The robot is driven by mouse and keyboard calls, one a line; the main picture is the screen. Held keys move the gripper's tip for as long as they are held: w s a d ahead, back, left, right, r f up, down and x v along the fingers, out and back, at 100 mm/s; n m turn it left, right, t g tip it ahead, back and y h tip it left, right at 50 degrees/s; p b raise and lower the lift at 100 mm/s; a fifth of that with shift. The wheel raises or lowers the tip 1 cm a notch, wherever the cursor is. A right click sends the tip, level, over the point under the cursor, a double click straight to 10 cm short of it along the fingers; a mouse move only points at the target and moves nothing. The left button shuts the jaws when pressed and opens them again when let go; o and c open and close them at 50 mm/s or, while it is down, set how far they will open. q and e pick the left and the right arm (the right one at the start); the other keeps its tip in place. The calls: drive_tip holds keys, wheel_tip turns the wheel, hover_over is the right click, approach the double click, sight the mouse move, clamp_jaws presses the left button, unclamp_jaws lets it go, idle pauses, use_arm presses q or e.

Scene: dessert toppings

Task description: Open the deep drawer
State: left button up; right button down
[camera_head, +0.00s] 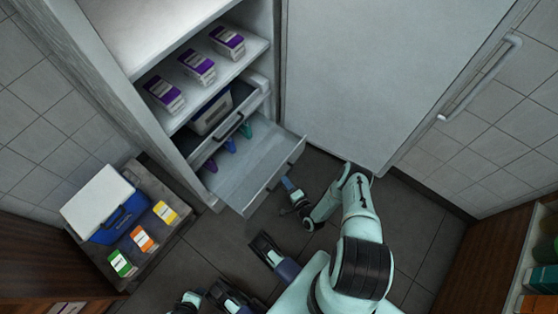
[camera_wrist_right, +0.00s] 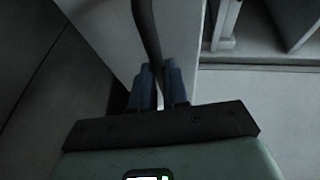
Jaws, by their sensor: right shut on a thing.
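The lower drawer (camera_head: 262,172) of the white cabinet stands well pulled out in the head view. Its dark bar handle (camera_head: 289,163) is on the front panel. Purple, blue and teal items show at the drawer's back, partly hidden by the part above. My right gripper (camera_head: 289,184) is at the handle, below the drawer front. In the right wrist view its blue fingers (camera_wrist_right: 158,85) are closed around the dark handle bar (camera_wrist_right: 147,35). My left arm shows only in part at the bottom of the head view, and its finger opening is unclear.
Above the drawer, a compartment with its own handle (camera_head: 229,127) holds a blue-and-white container (camera_head: 211,115). Several purple-and-white boxes (camera_head: 198,66) stand on the shelf above. A cooler (camera_head: 104,207) and three coloured boxes (camera_head: 143,240) stand at left. A large white door (camera_head: 370,80) is at right.

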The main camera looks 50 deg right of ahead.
use_arm(q)
drive_tip(key=shift+s+d+r, duration=0.15)
drive_tip(key=shift+s+r, duration=0.05)
drive_tip(key=shift+s, duration=0.1)
use_arm(e)
drive_tip(key=shift+s+d, duration=0.1)
drive_tip(key=shift+s, duration=1.05)
drive_tip(key=c, duration=1.1)
unclamp_jaws()
drive_tip(key=shift+s, duration=0.1)
use_arm(q)
drive_tip(key=shift+g+h, duration=0.3)
drive_tip(key=shift+g, duration=0.4)
drive_tip(key=s+r, duration=0.1)
drive_tip(key=s+d+p, duration=0.1)
drive_tip(key=s+r+p, duration=0.1)
drive_tip(key=shift+s+d+r, duration=0.3)
drive_tip(key=shift+d+r, duration=0.05)
drive_tip(key=shift+d, duration=0.05)
use_arm(e)
drive_tip(key=v, duration=1.3)
drive_tip(key=shift+s+r, duration=0.1)
